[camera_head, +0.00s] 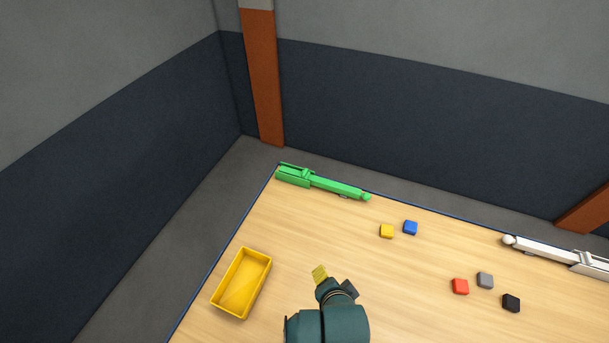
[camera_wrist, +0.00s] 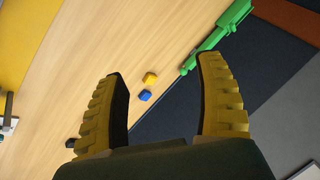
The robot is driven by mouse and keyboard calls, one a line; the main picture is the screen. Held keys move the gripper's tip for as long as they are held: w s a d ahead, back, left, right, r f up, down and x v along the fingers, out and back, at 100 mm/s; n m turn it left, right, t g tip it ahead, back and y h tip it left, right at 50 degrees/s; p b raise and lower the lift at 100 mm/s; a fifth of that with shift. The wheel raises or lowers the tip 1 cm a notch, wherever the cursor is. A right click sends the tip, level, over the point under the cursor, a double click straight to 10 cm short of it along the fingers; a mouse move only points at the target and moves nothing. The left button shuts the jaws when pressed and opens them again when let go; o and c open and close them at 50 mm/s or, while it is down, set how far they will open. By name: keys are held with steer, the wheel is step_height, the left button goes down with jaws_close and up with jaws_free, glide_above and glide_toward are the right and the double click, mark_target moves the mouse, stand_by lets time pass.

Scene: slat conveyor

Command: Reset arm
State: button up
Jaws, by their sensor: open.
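My gripper (camera_wrist: 163,92) shows in the wrist view with its two ridged yellow fingers spread wide, open and with nothing between them up close. In the head view my gripper (camera_head: 320,273) is at the bottom centre, over the wooden table (camera_head: 440,320), to the right of the yellow tray. Beyond the fingers in the wrist view, a yellow block (camera_wrist: 150,78) and a blue block (camera_wrist: 145,95) lie on the table, well apart from the gripper. My arm hides part of the table's near side.
A yellow tray (camera_head: 217,299) stands at the left, looking empty. A green device (camera_head: 320,182) lies along the back edge and a white one (camera_head: 545,248) at the right. Yellow (camera_head: 387,231), blue (camera_head: 410,227), red (camera_head: 460,286), grey (camera_head: 485,280) and black (camera_head: 511,303) blocks lie on the table.

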steer(key=w+r+n+t, duration=0.2)
steer(key=w+r+t, duration=0.15)
steer(key=r, duration=1.15)
steer(key=w+r+n+t, duration=0.25)
steer(key=r+t, duration=0.25)
steer(key=r, duration=0.9)
steer(key=s+r+n+t, duration=0.3)
steer(key=s+r, duration=0.1)
steer(key=r, duration=0.5)
steer(key=s+r+n+t, duration=0.3)
steer(key=s+r+t, duration=0.1)
steer(key=r, duration=0.6)
steer(key=shift+s+a+r+h+p, duration=0.15)
steer(key=shift+s+a+h+p, duration=0.1)
steer(key=shift+a+h+p, duration=0.1)
